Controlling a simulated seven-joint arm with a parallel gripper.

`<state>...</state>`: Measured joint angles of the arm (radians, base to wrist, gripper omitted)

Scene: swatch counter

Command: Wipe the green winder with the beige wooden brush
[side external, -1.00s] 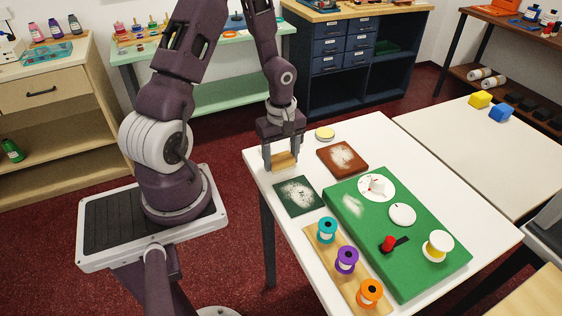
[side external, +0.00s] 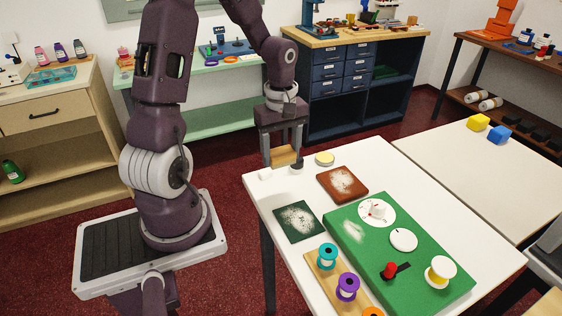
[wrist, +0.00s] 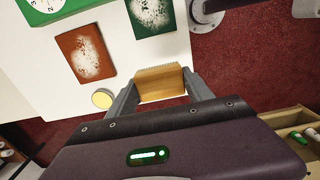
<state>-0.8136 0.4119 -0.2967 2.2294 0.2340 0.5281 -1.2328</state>
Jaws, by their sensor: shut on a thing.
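The beige wooden brush (side external: 284,155) is clamped between the two fingers of my gripper (side external: 284,150). The brush is held above the table's far left corner, clear of the tabletop. In the wrist view the brush (wrist: 160,84) sits between both fingertips (wrist: 162,92), with its bristle edge toward the table. The green winder (side external: 430,279) is a flat green box with a white dial, a white disc, a red lever and a white-and-yellow spool. A whitish dusty smear marks its top left of the dial. Only its corner (wrist: 62,15) shows in the wrist view.
A dusty brown square (side external: 342,184) and a dusty dark green square (side external: 297,222) lie between my gripper and the winder. Spools (side external: 347,287) stand along the winder's front.

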